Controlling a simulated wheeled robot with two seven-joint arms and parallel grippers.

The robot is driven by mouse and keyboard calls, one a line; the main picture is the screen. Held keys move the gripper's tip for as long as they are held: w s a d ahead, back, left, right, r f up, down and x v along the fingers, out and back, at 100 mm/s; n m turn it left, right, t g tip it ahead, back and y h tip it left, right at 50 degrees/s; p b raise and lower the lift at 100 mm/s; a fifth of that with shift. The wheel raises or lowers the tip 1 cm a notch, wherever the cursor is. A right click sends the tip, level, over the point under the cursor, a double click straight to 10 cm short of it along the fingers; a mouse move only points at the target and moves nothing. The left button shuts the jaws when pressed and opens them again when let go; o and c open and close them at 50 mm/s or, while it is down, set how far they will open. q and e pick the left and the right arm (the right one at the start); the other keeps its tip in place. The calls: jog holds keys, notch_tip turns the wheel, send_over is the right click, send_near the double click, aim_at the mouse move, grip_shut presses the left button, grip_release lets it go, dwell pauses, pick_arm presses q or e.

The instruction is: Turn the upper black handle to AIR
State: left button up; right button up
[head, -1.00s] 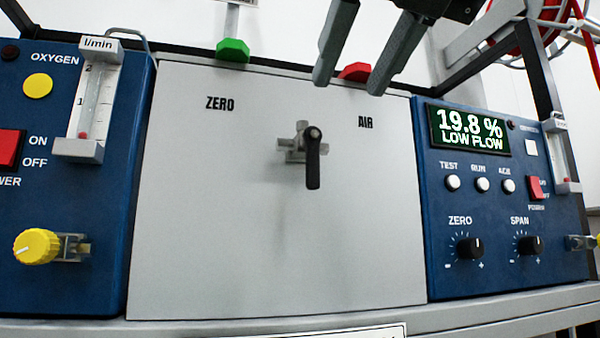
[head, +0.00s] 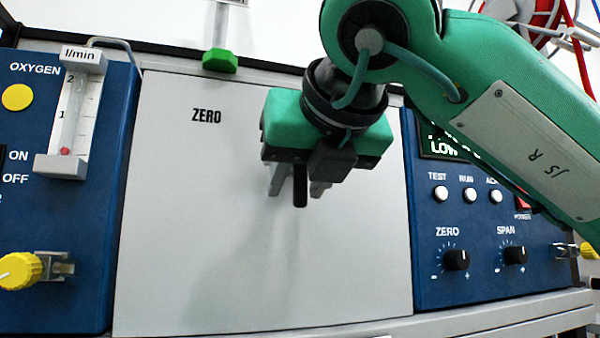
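The black handle (head: 300,190) is on the grey panel between the two blue units. Only its lower end shows, pointing straight down; its pivot is hidden behind my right gripper. My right gripper (head: 298,187) is in front of it, with one grey finger on each side of the handle. The fingers look apart, with a small gap visible at the left of the handle. The ZERO label (head: 207,116) shows at the upper left of the panel. The AIR label is hidden behind my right arm. My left gripper is not in view.
The left blue unit has a flow tube (head: 76,115) and a yellow knob (head: 20,270). The right blue unit has buttons, two black knobs (head: 456,260) and a display (head: 440,145) partly covered by my arm. A green block (head: 220,60) is above the panel.

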jog(key=shift+s, duration=0.1)
grip_shut()
jog(key=shift+d+n+h+b, duration=0.35)
jog(key=shift+n+h, duration=0.25)
jog(key=shift+n, duration=0.1)
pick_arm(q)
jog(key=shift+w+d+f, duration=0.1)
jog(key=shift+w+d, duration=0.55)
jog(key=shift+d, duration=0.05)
pick_arm(e)
jog(key=shift+w+d+r+n+t+h, duration=0.2)
jog(key=shift+n+t+h, duration=0.25)
jog(key=shift+n, duration=0.4)
jog(key=shift+w+d+r+n+t+h, duration=0.15)
jog(key=shift+d+n+t+h, duration=0.25)
jog(key=shift+n, duration=0.45)
